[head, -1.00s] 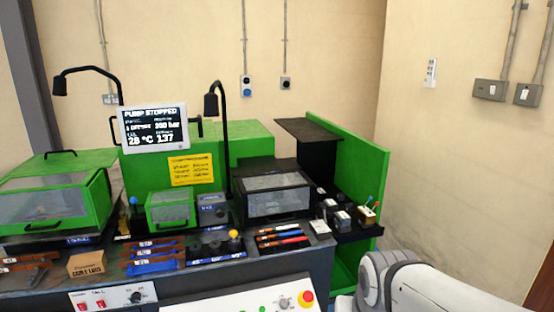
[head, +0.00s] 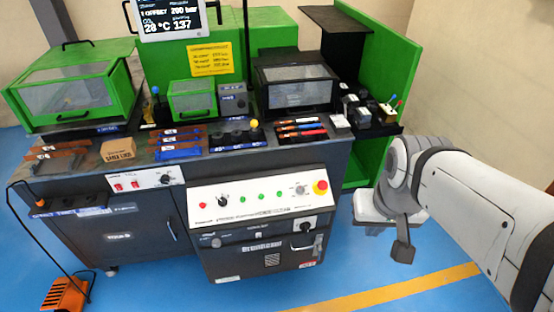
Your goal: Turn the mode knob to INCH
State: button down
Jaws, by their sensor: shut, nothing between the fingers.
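The white control panel (head: 262,198) on the front of the machine carries a black knob (head: 222,201) at its left and a grey knob (head: 301,190) at its right. Their labels are too small to read, so I cannot tell which is the mode knob or where it points. A further black knob (head: 165,179) is on a smaller panel to the left. My arm comes in from the right. The dark end part below its joint looks like my gripper (head: 402,250), shut and empty, right of the panel and apart from it.
A red emergency stop (head: 320,187) is beside the grey knob, with several green buttons between the knobs. A cabinet door (head: 265,254) with a handle is below the panel. An orange pedal (head: 67,298) with a cable lies at lower left.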

aim_at(216, 242)
jog(key=u, duration=1.3)
jog(key=k, duration=1.25)
jog(key=z, duration=0.45)
jog(key=i, duration=1.8)
jog(key=u, duration=0.35)
